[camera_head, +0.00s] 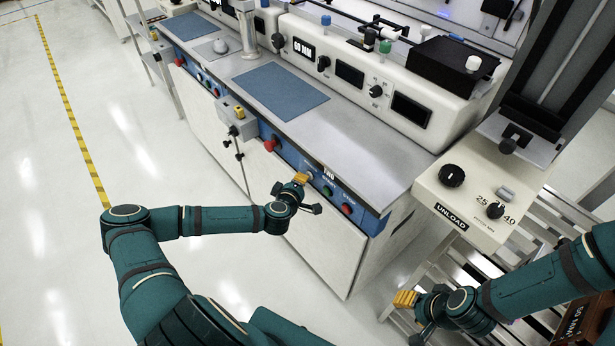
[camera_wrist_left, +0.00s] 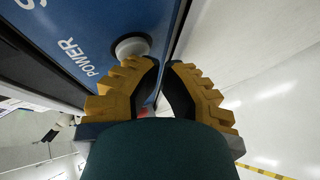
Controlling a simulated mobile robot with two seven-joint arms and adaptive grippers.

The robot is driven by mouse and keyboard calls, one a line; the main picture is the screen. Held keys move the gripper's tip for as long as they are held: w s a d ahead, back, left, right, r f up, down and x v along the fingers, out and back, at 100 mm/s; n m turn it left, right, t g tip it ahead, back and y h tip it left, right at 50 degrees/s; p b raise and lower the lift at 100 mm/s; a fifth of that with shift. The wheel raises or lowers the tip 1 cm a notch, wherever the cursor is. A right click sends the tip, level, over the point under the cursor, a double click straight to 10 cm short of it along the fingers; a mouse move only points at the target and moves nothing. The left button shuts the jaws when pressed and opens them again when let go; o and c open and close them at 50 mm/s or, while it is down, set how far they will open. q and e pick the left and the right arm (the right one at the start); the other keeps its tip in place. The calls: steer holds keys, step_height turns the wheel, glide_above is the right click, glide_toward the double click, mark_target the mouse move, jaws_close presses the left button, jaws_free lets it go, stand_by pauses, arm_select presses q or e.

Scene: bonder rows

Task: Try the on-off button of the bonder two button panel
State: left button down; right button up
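The bonder's blue front strip (camera_head: 373,222) carries a green button (camera_head: 327,190) and a red button (camera_head: 347,208) at its right part. My left gripper (camera_head: 300,178) is in front of this strip, just left of the green button, and looks shut and empty. In the left wrist view, its yellow fingers (camera_wrist_left: 162,68) nearly meet, close to a pale round button (camera_wrist_left: 131,47) beside the word POWER. I cannot tell whether they touch the panel. My right gripper (camera_head: 404,299) looks shut and empty, low at the right, away from the bonder.
A red knob (camera_head: 270,144) and a small box with a yellow button (camera_head: 239,112) stick out from the front, left of my left gripper. An UNLOAD unit (camera_head: 462,205) with black knobs juts out at the right. The pale floor (camera_head: 150,150) at the left is clear.

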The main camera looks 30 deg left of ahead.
arm_select(q)
steer(key=shift+s, duration=0.1)
steer(key=shift+s+a, duration=0.3)
steer(key=shift+s, duration=0.35)
steer(key=shift+s+a+p, duration=0.15)
steer(key=shift+s+a, duration=0.15)
steer(key=shift+s, duration=0.5)
steer(key=shift+s+a+p, duration=0.1)
steer(key=shift+s+a, duration=0.25)
steer(key=shift+s, duration=0.4)
steer(key=shift+s+a+p, duration=0.15)
steer(key=shift+s+a, duration=0.15)
steer(key=shift+s, duration=0.5)
